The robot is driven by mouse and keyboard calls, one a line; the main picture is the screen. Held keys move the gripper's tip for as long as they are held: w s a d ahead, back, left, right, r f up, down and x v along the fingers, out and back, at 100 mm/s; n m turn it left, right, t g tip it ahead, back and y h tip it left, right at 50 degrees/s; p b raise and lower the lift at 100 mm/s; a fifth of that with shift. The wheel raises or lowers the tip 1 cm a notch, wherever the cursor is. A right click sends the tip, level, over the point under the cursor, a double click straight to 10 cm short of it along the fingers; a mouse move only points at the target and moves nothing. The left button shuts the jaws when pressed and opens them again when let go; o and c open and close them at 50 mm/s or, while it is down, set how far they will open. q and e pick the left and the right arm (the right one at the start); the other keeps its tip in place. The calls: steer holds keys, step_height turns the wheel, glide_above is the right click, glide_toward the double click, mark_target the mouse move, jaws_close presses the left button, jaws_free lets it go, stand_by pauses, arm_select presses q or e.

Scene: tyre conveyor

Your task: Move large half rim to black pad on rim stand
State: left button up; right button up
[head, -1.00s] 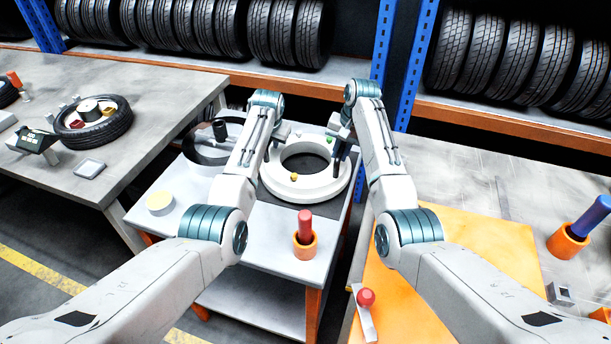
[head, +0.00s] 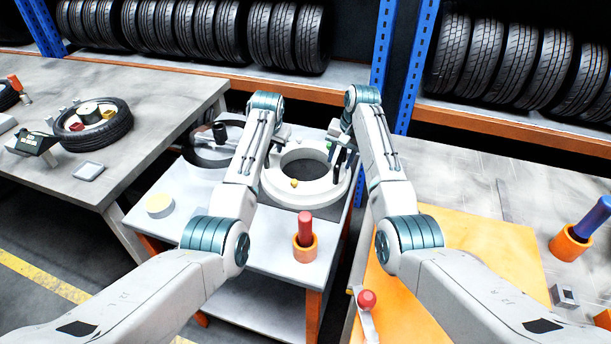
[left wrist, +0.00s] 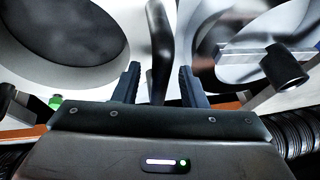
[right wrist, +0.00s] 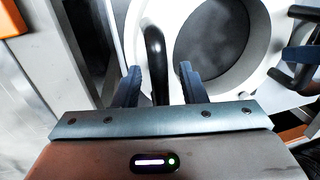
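A large white ring-shaped rim (head: 312,195) lies flat on a grey-topped stand (head: 270,230). A dark surface shows through its opening; I cannot tell whether this is the black pad. My left gripper (left wrist: 158,78) is open, with its fingers apart on both sides of a black upright handle (left wrist: 159,45). It is mostly hidden behind my arm in the head view. My right gripper (right wrist: 159,78) is open around another black handle (right wrist: 154,55) at the rim's right side. Neither gripper visibly clamps its handle.
A dark round fixture (head: 205,162) with a black knob stands left of the rim. A yellow knob (head: 293,183) shows by the rim. Tyre racks stand behind.

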steer(key=shift+s, duration=0.1)
steer(key=shift+r, duration=0.2)
arm_select(q)
steer(key=v, duration=1)
steer(key=shift+s+r, duration=0.25)
steer(key=shift+r, duration=0.1)
arm_select(e)
step_height(320, 180, up, 12)
steer(key=d, duration=0.2)
steer(key=shift+s+f, duration=0.25)
steer(key=shift+s, duration=0.1)
